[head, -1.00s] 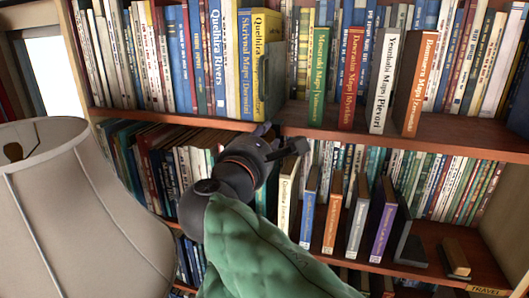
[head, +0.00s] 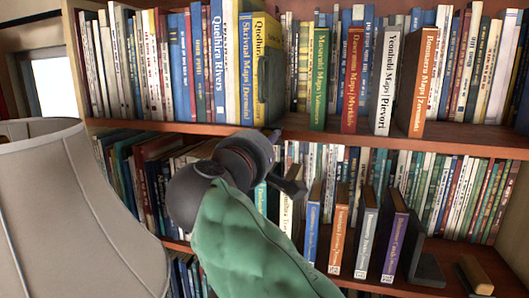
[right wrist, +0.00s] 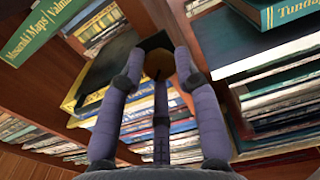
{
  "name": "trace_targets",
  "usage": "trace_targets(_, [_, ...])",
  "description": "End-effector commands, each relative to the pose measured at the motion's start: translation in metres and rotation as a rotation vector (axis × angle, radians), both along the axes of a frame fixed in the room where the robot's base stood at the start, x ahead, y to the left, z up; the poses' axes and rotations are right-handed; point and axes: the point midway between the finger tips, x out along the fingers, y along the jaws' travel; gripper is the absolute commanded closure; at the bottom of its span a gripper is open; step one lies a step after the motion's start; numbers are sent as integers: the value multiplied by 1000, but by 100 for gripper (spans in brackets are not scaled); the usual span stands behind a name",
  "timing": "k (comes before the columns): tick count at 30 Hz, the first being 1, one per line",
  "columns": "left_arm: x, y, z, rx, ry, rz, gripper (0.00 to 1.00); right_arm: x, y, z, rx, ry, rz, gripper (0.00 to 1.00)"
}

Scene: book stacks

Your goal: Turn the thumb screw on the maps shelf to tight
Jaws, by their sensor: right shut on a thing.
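The maps shelf (head: 330,133) carries upright map books, with a dark bookend (head: 271,88) beside the yellow books. My right gripper (head: 284,166) is just below and in front of that shelf's front edge, under the bookend. In the right wrist view its purple fingers (right wrist: 160,72) are closed in around a small brownish-gold knob, the thumb screw (right wrist: 156,66), in front of a black plate (right wrist: 150,43). The fingers hide part of the screw, and its marking cannot be read. In the head view the screw is hidden. My left gripper is not in view.
A lower shelf holds a long row of books, with several spaced titles (head: 365,232) and a dark bookend (head: 425,268) to the right of my gripper. A large lampshade (head: 75,215) stands close on the left. Open shelf front lies to the right.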

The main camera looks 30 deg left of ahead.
Motion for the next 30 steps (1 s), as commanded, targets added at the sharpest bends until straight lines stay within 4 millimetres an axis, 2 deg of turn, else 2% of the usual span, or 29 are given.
trace_targets(1, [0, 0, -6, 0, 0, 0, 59, 0, 4, -10, 34, 18, 1, 100])
trace_targets(15, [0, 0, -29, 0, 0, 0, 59, 0, 4, -7, 424, 111, 0, 100])
trace_targets(22, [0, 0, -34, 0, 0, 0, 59, 0, 3, -5, 542, 138, 0, 100])
trace_targets(30, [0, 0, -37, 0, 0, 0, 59, 0, 3, -4, 601, 151, 0, 100])
